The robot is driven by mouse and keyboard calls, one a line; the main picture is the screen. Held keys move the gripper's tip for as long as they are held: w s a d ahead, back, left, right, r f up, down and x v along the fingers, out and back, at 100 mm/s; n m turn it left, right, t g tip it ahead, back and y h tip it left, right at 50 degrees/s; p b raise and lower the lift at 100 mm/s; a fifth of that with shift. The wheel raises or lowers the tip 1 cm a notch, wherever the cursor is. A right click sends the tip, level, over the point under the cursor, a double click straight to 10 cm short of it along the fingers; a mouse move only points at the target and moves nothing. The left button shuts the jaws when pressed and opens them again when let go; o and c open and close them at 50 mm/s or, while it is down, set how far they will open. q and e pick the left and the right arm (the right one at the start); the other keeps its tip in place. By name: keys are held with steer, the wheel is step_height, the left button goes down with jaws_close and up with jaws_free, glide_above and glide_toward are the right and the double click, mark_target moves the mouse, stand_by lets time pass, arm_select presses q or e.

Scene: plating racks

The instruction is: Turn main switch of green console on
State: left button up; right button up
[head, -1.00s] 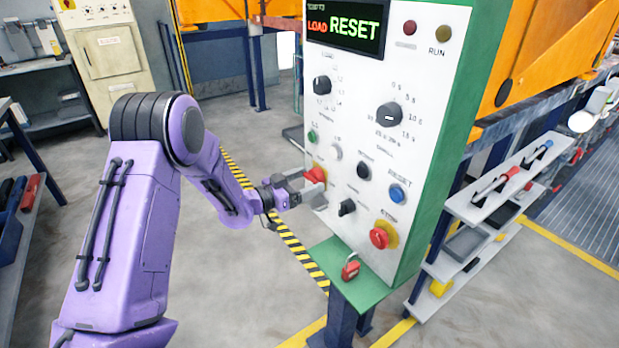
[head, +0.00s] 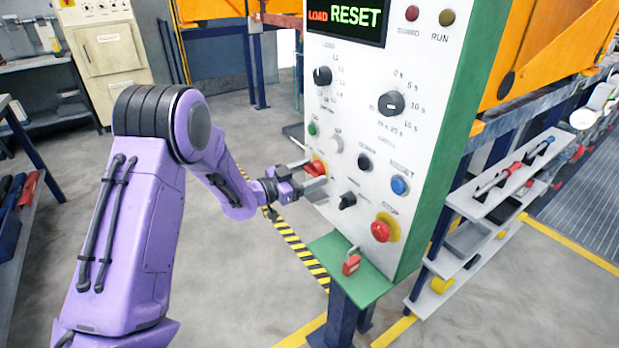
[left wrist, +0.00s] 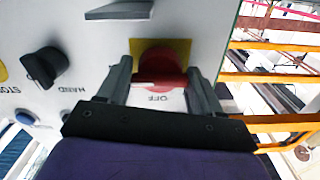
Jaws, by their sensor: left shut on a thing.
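The green console (head: 385,120) has a white front panel with a lit display reading LOAD and RESET. Its red main switch (head: 314,169) sits on a yellow plate at the panel's left edge. In the left wrist view the red switch (left wrist: 160,68) shows between the fingers, with the word OFF upside down beside it. My left gripper (head: 306,174) is shut on the switch, one finger on each side; it also shows in the left wrist view (left wrist: 160,88). The fingers hide part of the switch. My right gripper is not in view.
Close by on the panel are a black selector (head: 347,200), a blue reset button (head: 399,185) and a red stop button (head: 381,231) on yellow. A red padlock (head: 351,264) is on the green ledge below. A tool shelf (head: 480,215) stands at the right.

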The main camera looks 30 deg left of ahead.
arm_select(q)
steer(key=shift+f, duration=0.1)
steer(key=o, duration=0.8)
steer(key=b+v, duration=0.2)
steer(key=v, duration=0.8)
steer(key=shift+s+a, duration=0.15)
steer(key=shift+s, duration=0.05)
